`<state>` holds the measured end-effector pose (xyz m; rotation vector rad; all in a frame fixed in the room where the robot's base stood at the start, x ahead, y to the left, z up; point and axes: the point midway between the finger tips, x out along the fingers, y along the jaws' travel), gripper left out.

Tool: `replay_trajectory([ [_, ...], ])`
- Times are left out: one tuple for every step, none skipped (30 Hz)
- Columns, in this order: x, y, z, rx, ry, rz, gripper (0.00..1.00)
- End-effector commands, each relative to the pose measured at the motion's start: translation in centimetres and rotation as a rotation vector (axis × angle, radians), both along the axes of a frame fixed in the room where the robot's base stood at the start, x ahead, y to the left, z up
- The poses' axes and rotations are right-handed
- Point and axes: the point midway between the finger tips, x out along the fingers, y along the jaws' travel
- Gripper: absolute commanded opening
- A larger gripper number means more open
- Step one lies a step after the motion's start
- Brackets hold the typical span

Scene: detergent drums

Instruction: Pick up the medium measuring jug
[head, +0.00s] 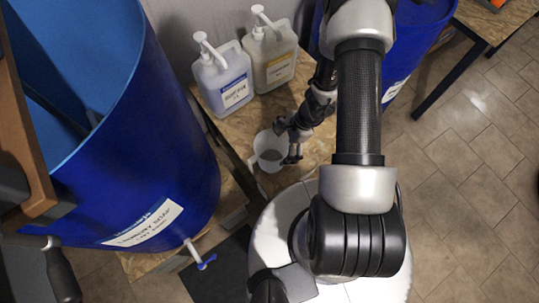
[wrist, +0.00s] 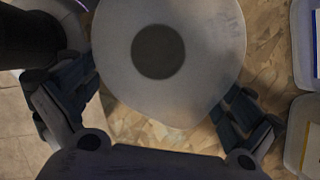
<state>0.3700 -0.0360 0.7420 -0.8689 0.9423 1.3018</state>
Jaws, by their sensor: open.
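A white measuring jug (head: 269,158) stands on the wooden board, with its handle toward the left in the head view. It is the only jug I see, so I cannot compare its size. In the wrist view the jug (wrist: 200,75) fills the upper middle, with a dark round patch inside. My gripper (head: 286,142) is open at the jug's right side in the head view. In the wrist view its fingers (wrist: 157,95) lie on either side of the jug's near part. I cannot tell whether they touch it.
Two pump bottles, one with a blue label (head: 224,80) and one with a yellow label (head: 271,58), stand behind the jug. A large blue drum (head: 150,150) with a tap (head: 197,256) stands left. Another blue drum (head: 420,20) is at the upper right. Tiled floor (head: 470,180) is open at right.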

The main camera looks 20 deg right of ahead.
Motion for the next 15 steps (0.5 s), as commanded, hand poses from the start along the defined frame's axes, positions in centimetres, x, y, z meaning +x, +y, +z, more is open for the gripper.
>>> replay_trajectory([
  [0.1,0.9,-0.1,0.0,0.0,0.005,1.0],
  [0.1,1.4,-0.1,0.0,-0.001,0.006,1.0],
  [0.1,2.1,-0.2,0.0,-0.001,0.007,1.0],
  [0.2,2.6,-0.2,0.0,-0.001,0.007,1.0],
  [0.2,3.2,-0.2,0.0,0.0,0.006,1.0],
  [0.3,3.7,-0.2,0.0,0.0,0.006,1.0],
  [0.3,4.1,-0.2,0.0,-0.001,0.005,1.0],
  [0.3,4.3,-0.3,0.0,0.0,0.004,1.0],
  [0.3,4.3,-0.9,0.0,0.001,0.001,1.0],
  [0.3,4.4,-1.1,0.0,0.001,0.001,1.0],
  [0.3,4.4,-1.2,0.0,0.0,0.002,1.0],
  [0.3,4.5,-1.2,0.0,-0.001,0.002,1.0],
  [0.3,4.5,-1.2,0.0,-0.001,0.002,1.0],
  [0.4,4.5,-1.2,0.0,-0.001,0.002,1.0],
  [0.4,4.5,-1.1,0.0,-0.001,0.002,1.0],
])
